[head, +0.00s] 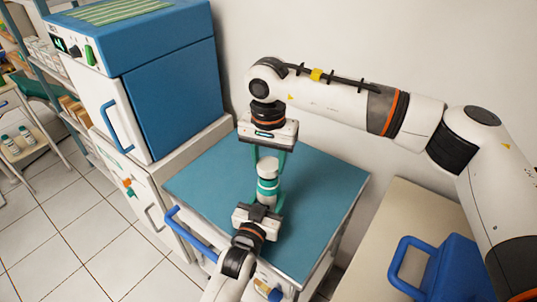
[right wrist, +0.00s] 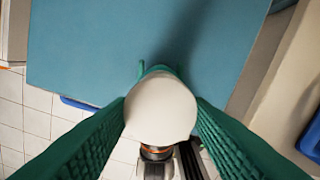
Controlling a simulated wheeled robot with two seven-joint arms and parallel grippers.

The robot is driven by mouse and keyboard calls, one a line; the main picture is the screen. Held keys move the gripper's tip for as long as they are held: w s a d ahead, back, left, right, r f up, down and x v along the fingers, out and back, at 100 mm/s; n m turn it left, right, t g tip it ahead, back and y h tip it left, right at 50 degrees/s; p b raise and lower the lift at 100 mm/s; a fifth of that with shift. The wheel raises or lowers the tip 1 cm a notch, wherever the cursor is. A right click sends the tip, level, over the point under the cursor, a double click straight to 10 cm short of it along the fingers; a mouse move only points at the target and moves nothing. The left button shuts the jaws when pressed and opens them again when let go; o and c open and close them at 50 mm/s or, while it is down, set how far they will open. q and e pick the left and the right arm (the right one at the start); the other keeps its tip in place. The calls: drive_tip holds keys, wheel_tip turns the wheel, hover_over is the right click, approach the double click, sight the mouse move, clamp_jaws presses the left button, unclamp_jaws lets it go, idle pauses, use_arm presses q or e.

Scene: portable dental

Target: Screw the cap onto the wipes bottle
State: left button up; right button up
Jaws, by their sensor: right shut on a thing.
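The wipes bottle (head: 267,188), white with a teal band, stands upright above the blue cart top. My left gripper (head: 268,195) reaches in from the front with its green fingers on both sides of the bottle, shut on it. My right gripper (head: 268,160) points down from above, shut on the white cap (head: 267,167). The cap sits in line over the bottle; whether its thread is engaged cannot be told. In the right wrist view the cap (right wrist: 160,108) fills the space between the green fingers and hides most of the bottle.
The blue cart top (head: 320,200) is otherwise mostly clear. A blue and white cabinet (head: 175,100) stands at the left. A beige surface with a blue case (head: 440,270) is at the lower right. A small orange-labelled bottle (head: 268,290) shows at the cart's front.

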sight(268, 190)
drive_tip(key=shift+f, duration=0.15)
drive_tip(key=shift+f, duration=0.7)
drive_tip(key=shift+f, duration=0.6)
idle(0.4)
